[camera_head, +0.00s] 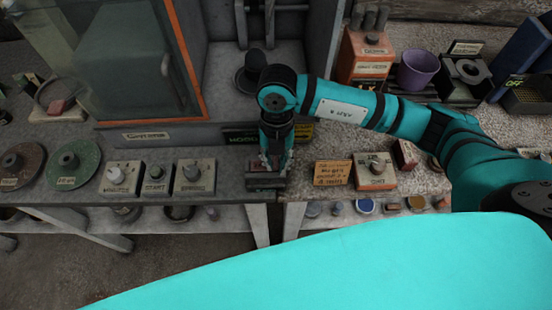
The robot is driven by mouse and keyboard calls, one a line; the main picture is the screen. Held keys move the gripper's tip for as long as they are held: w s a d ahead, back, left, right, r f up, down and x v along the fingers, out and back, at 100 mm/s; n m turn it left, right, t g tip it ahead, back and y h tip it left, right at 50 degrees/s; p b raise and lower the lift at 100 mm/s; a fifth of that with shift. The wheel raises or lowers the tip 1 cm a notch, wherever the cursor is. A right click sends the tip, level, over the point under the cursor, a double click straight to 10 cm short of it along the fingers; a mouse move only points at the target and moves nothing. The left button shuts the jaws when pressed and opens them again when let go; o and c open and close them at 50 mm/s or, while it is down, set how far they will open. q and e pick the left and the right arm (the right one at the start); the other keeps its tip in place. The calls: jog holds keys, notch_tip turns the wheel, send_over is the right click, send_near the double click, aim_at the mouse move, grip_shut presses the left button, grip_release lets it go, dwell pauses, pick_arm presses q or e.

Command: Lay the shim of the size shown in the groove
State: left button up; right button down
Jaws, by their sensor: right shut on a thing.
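My right gripper (272,165) points down at the front of the bench, over a small dark block (262,181) with a reddish part. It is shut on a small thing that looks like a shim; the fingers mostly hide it. I cannot tell whether this piece touches the block or lies in a groove. My left gripper is not in view.
Knob boxes (194,177) and green and brown discs (76,163) stand left of the gripper. Another knob box (375,171) is right of the card. A cabinet with an orange-edged door (185,60) rises behind. A purple pot (417,68) stands back right.

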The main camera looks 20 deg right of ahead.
jog(key=shift+f+b, duration=0.45)
jog(key=shift+f, duration=0.1)
jog(key=c, duration=1.2)
grip_release()
jog(key=shift+r, duration=0.2)
jog(key=shift+r+p, duration=1.45)
jog(key=shift+r, duration=0.45)
